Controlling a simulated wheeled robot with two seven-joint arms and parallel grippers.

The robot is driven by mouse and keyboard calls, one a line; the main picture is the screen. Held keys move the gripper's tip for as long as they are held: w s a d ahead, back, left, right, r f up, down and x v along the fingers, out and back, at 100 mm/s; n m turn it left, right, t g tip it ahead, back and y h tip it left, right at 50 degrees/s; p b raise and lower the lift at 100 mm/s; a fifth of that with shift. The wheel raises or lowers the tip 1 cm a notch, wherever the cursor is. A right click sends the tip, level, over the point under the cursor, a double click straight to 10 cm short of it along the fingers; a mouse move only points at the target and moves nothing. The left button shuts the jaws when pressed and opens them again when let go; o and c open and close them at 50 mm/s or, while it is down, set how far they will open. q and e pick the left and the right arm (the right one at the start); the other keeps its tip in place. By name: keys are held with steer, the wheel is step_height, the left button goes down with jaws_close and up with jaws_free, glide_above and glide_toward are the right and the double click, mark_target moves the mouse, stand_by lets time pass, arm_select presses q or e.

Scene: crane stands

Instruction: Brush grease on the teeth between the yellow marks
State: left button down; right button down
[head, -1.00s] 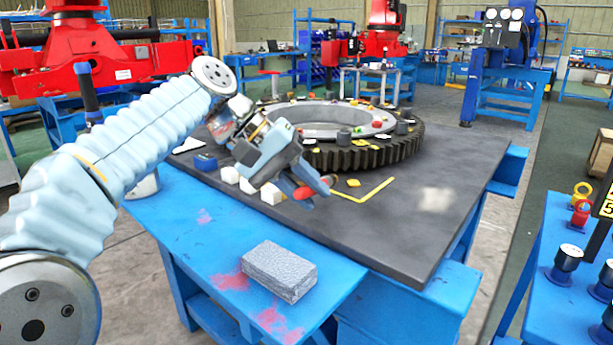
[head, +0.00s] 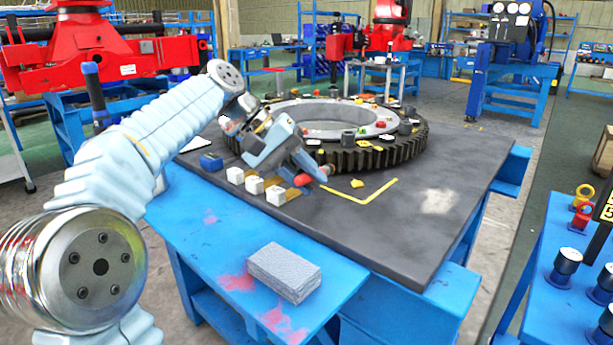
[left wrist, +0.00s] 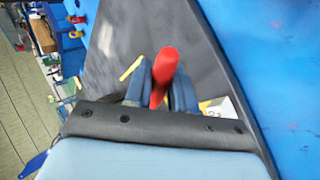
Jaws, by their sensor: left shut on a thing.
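A large dark toothed gear ring (head: 375,160) lies flat on a dark tabletop (head: 420,235). My left gripper (head: 312,177) is at the ring's near left side, just in front of the teeth. It is shut on a red-handled tool (head: 305,180); the red handle (left wrist: 165,72) sticks up between the two blue fingers in the left wrist view. The tool's far end is hidden, so I cannot see bristles or whether it touches the teeth. A small yellow piece (head: 357,183) lies by the teeth. I cannot make out clear yellow marks on the teeth. My right gripper is not in view.
White numbered blocks (head: 255,185) and a blue item (head: 211,162) stand left of the gripper. A yellow corner line (head: 372,196) marks the tabletop. A grey block (head: 284,272) lies on the blue bench (head: 215,240). Small parts sit on the ring's top. The tabletop's right side is clear.

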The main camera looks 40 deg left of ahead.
arm_select(q)
steer(key=shift+w+a, duration=1.1)
steer(key=shift+a, duration=0.05)
stand_by(0.7)
steer(key=shift+w+d+r, duration=0.1)
steer(key=shift+w+d, duration=1.3)
steer(key=shift+d, duration=0.15)
steer(key=shift+w+d, duration=2.55)
steer(key=shift+d, duration=0.05)
steer(key=shift+s+a+b, duration=0.3)
steer(key=shift+s+a, duration=2.15)
steer(key=shift+s, duration=0.1)
steer(key=shift+s+a, duration=1.55)
